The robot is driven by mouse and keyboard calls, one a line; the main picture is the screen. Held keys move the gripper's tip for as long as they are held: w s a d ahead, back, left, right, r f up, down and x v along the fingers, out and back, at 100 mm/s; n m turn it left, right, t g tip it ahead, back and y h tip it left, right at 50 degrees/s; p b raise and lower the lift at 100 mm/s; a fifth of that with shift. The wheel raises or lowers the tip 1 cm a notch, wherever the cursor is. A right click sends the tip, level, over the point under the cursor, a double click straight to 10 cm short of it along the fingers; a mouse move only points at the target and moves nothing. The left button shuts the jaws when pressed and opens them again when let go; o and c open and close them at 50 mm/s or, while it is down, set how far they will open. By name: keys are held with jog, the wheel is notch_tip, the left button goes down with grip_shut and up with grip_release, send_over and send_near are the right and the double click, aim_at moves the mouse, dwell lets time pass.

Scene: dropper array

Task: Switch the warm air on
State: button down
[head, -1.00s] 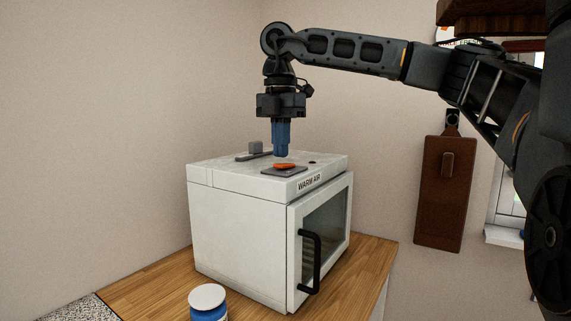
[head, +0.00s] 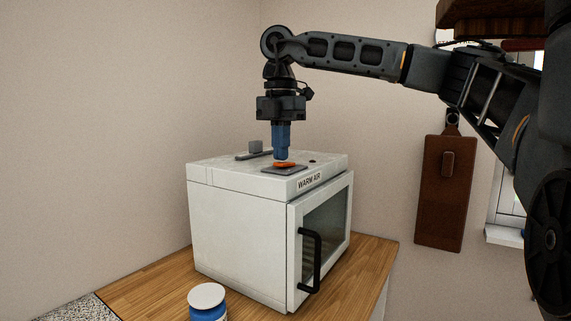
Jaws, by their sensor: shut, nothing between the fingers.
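The white warm air cabinet (head: 238,225) stands on the wooden counter, with a "WARM AIR" label (head: 309,182) on its top front edge. An orange switch (head: 285,165) sits on a dark plate (head: 297,170) on the cabinet's top. A grey lever or knob on a dark slot (head: 255,148) is further back on the top. My gripper (head: 281,159) points straight down with its blue fingers shut and empty. Its tips are at the orange switch, in front of part of it; I cannot tell whether they press it.
The glass door (head: 325,235) with a black handle (head: 310,260) is closed on the cabinet's front. A blue jar with a white lid (head: 206,295) stands on the wooden counter (head: 150,286) in front. A brown board (head: 444,195) hangs on the wall at right.

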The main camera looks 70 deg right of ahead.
aim_at(281, 163)
jog(key=shift+f+b, duration=0.4)
jog(key=shift+f, duration=0.15)
jog(key=shift+r, duration=0.15)
jog(key=shift+r+p, duration=1.9)
jog(key=shift+r, duration=1.55)
